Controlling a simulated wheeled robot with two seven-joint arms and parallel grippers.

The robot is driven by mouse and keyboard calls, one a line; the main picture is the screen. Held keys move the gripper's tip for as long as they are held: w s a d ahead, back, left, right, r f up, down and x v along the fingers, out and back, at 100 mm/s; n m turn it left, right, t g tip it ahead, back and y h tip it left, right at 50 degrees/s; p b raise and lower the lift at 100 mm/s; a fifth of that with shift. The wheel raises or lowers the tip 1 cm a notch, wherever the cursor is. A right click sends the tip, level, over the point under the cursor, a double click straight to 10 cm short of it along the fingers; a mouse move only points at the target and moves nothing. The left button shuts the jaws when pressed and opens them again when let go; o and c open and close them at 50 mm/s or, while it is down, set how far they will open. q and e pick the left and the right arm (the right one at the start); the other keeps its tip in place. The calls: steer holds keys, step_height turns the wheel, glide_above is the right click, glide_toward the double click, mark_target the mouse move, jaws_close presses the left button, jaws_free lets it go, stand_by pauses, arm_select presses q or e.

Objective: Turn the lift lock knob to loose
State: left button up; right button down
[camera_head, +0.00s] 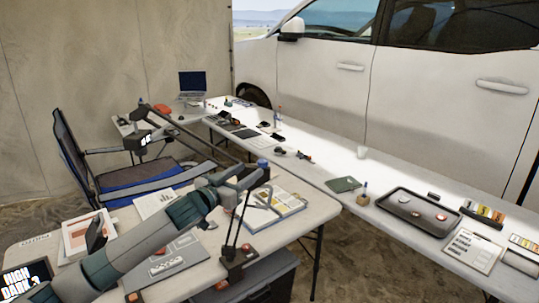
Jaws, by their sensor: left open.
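My left arm reaches in from the lower left over the near table (290,235). My left gripper (248,183) is open at the upper part of a dark stand (234,232) with a slanting boom. A small dark blue knob-like part (263,166) shows at the top of the stand, right beside the fingers. I cannot tell whether the fingers touch it, whether it is the lift lock knob, or how it is turned. The stand's base (239,256) sits on the near table and carries a red part. My right gripper is not in view.
An open book (284,203) lies behind the stand. The long boom (195,132) crosses above a blue folding chair (150,184). A long white table (325,165) with a grey tray (413,211) runs along a white vehicle (420,90).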

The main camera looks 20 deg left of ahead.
mark_target(266, 160)
arm_select(q)
steer(key=p+x, duration=0.4)
steer(key=x, duration=0.8)
steer(key=shift+w, duration=0.3)
steer(key=shift+d, duration=0.1)
steer(key=shift+c, duration=0.4)
steer(key=c, duration=1)
